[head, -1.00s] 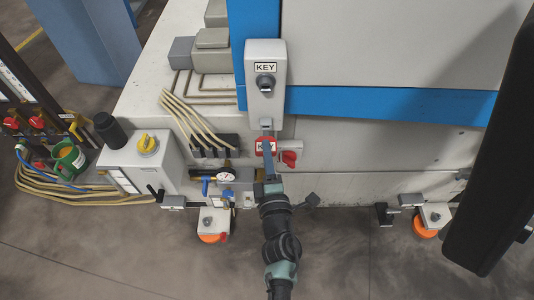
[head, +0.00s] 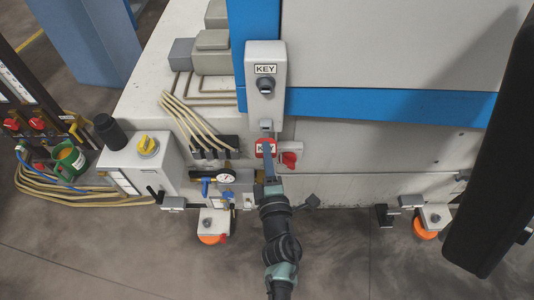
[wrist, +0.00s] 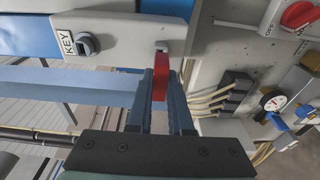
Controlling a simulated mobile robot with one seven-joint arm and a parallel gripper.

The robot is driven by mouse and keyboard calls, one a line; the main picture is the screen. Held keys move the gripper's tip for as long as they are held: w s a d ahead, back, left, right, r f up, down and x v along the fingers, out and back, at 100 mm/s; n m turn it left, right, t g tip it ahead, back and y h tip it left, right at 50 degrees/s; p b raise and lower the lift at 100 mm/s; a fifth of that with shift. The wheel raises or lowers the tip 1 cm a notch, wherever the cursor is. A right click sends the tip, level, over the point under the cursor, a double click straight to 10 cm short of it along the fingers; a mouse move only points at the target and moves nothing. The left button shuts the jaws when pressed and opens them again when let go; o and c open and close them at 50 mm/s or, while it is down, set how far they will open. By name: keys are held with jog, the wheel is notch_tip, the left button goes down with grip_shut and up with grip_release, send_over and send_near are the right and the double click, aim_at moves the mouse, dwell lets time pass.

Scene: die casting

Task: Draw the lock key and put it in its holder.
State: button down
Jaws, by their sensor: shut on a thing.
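A grey box labelled KEY (head: 265,55) is fixed to the machine's front, with a dark round lock cylinder (head: 265,84) below its label. The lock also shows in the wrist view (wrist: 86,44). A small grey socket (head: 266,125) is at the box's lower end; it shows in the wrist view too (wrist: 161,46). The red key tag (head: 265,148) is just below this socket. My gripper (wrist: 160,92) is shut on the red key tag (wrist: 160,78), whose far end reaches to the socket. Whether the key's tip is inside or only against it, I cannot tell.
A red rotary switch (head: 289,159) is close to the right of the tag. A pressure gauge (head: 227,177), valves and pale hoses (head: 190,118) are at the left. A grey box with a yellow knob (head: 147,144) stands farther left. The floor in front is open.

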jog(key=shift+w+b, duration=0.35)
jog(key=shift+w, duration=1.3)
jog(key=c, duration=0.7)
grip_release()
jog(key=shift+c, duration=0.2)
jog(key=s+d, duration=0.1)
jog(key=s, duration=1.2)
jog(key=shift+d, duration=0.3)
jog(key=shift+w, duration=0.1)
